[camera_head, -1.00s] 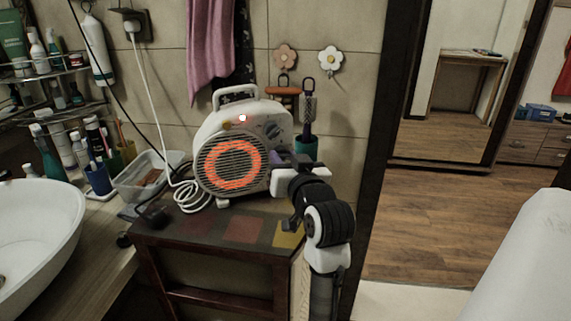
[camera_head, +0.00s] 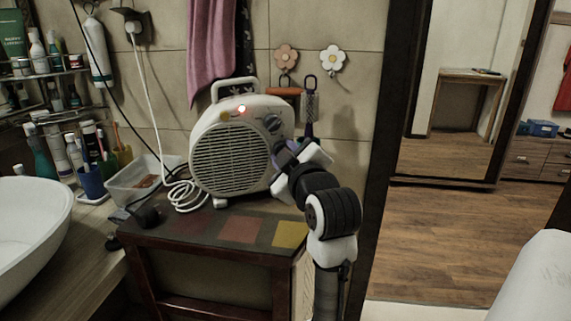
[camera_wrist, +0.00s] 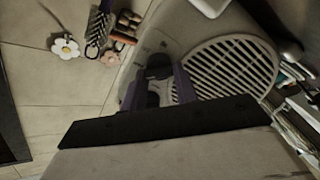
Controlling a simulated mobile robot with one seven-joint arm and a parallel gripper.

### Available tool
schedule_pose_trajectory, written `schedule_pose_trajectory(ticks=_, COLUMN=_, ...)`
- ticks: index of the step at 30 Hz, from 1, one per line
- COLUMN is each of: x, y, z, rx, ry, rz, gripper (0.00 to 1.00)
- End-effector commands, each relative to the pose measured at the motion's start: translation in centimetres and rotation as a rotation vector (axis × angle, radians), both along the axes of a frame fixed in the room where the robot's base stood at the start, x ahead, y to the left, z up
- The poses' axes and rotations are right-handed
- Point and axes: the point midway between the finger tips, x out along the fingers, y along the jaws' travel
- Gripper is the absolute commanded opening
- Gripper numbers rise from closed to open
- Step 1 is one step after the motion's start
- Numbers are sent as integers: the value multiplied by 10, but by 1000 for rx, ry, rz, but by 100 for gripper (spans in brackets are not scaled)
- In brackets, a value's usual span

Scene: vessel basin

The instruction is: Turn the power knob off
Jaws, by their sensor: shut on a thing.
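The white fan heater (camera_head: 232,158) stands upright on the small table, its round grille dark. It also shows in the wrist view (camera_wrist: 205,35). A small light (camera_head: 242,108) on its top front is lit. A dark upper knob (camera_head: 272,122) on its right front is clear of my gripper. My gripper (camera_head: 282,152) is at the heater's right front, below that knob. In the wrist view, my gripper's purple fingers (camera_wrist: 157,88) are closed around a dark lower knob (camera_wrist: 153,98). The fingers and wrist hide most of this knob. I cannot read the dial marks.
The small table (camera_head: 190,230) has coloured squares on its top. A white cord loops left of the heater, near a clear plastic box (camera_head: 125,190) and bottles. A hairbrush (camera_head: 310,105) and flower hooks are on the wall behind. The floor to the right is open.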

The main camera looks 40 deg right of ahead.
Motion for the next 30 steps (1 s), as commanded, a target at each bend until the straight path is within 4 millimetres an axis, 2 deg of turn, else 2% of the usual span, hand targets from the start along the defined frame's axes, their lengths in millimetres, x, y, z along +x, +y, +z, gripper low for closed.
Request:
schedule_pose_trajectory(ticks=15, x=0, y=1, z=-4, rx=-417, ry=158, rz=0, gripper=6)
schedule_pose_trajectory(ticks=30, x=0, y=1, z=-3, rx=-583, ry=222, rz=1, gripper=7)
